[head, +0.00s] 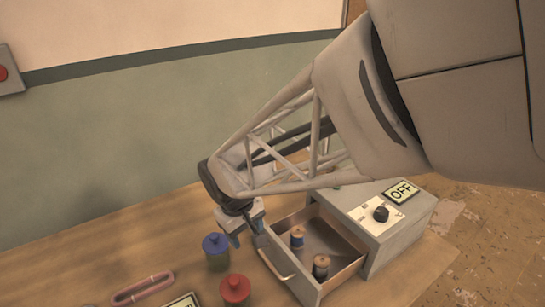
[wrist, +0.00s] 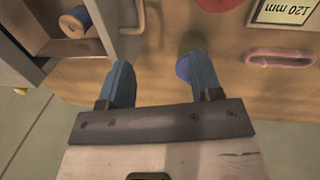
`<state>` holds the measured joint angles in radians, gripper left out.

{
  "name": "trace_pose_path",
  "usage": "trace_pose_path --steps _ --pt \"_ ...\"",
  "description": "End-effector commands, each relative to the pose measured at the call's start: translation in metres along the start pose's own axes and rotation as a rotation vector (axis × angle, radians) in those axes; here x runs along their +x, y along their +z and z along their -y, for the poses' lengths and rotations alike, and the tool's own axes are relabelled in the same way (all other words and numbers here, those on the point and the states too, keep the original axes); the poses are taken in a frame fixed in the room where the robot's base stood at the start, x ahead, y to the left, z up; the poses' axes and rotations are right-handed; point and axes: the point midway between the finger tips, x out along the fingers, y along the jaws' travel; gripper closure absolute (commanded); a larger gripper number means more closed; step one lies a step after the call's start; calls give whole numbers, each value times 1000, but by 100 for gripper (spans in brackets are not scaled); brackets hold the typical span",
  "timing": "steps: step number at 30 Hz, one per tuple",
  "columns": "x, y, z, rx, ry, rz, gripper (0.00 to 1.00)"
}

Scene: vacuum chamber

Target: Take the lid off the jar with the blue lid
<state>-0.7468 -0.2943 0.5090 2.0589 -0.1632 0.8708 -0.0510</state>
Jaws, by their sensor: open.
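The jar with the blue lid (head: 215,243) stands on the wooden table, left of the open drawer in the head view. Its body (head: 217,263) is greenish and the lid sits on it. My gripper (head: 247,239) is open and empty, pointing down just right of this jar. In the wrist view my gripper (wrist: 155,62) has its blue fingers spread, with bare table between the tips. The blue lid (wrist: 182,68) shows there partly hidden behind the right finger, so it is not between the fingers. I cannot tell whether that finger touches it.
A red-lidded jar (head: 235,289) stands close in front. A grey box with an open drawer (head: 328,283) holding spools (head: 297,236) is close to my gripper on the right. A pink oblong ring (head: 143,289) and a label plate (head: 184,301) lie at the front left.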

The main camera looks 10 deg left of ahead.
Motion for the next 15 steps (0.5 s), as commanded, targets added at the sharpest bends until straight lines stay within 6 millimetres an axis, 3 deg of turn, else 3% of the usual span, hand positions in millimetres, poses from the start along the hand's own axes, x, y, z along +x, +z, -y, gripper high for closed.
trace_pose_path --steps 9,15 --pt "1 -71 24 -183 -81 -17 41" --pt "2 -97 34 -256 -113 -28 41"
